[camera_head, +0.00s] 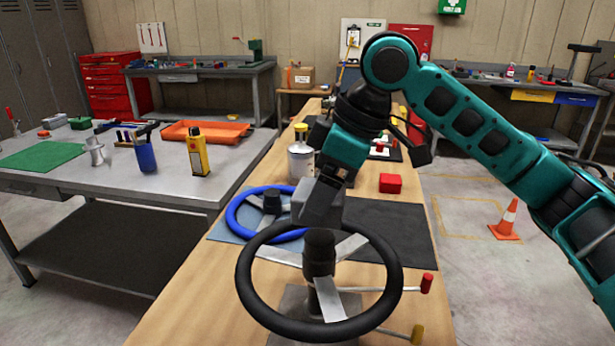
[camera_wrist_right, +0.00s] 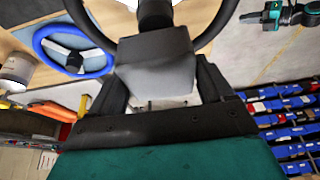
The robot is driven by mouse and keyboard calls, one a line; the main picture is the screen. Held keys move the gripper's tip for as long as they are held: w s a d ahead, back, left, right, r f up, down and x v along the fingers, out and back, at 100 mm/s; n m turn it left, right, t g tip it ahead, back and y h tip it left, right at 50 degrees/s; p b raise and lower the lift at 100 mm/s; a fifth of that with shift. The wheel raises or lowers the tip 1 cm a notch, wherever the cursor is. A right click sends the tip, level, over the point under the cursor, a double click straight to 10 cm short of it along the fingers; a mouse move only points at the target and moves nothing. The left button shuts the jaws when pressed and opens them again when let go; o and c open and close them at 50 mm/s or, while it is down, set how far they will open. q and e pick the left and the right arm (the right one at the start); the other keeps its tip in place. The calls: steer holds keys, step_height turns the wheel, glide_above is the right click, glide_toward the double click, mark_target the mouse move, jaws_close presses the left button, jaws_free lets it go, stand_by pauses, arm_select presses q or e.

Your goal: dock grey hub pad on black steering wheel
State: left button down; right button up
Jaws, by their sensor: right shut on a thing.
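The black steering wheel (camera_head: 245,290) stands at the near end of the wooden bench, with a black hub (camera_head: 319,255) and silver spokes. My right gripper (camera_head: 326,186) is shut on the grey hub pad (camera_head: 314,205), a grey block, just above and behind the hub in the head view. In the right wrist view the pad (camera_wrist_right: 155,78) sits between the two dark fingers, and the wheel's rim (camera_wrist_right: 222,18) and hub (camera_wrist_right: 154,12) show beyond it. I cannot tell whether pad and hub touch.
A blue steering wheel (camera_head: 233,216) lies behind the black one, to the left. A silver can (camera_head: 300,163) and a red box (camera_head: 390,183) stand farther back. Red-tipped and yellow-tipped levers (camera_head: 426,283) stick out at right. A dark mat (camera_head: 405,228) is clear on the right.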

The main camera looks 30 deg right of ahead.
mark_target(315, 236)
steer(key=shift+s+f, duration=0.2)
steer(key=shift+f, duration=0.75)
step_height(315, 236, down, 3)
steer(key=b, duration=0.3)
steer(key=shift+f+b, duration=0.2)
steer(key=shift+b, duration=0.1)
steer(key=shift+w+f+b, duration=0.1)
steer(key=shift+f+b, duration=0.2)
steer(key=shift+b, duration=0.1)
arm_select(q)
steer(key=f, duration=0.4)
steer(key=shift+s+f, duration=0.35)
steer(key=shift+f, duration=0.05)
steer(key=shift+w+r, duration=0.3)
arm_select(e)
steer(key=shift+r, duration=0.1)
arm_select(q)
steer(key=shift+r+p, duration=0.25)
steer(key=shift+p, duration=0.05)
steer(key=shift+r+p, duration=0.35)
steer(key=shift+s, duration=0.15)
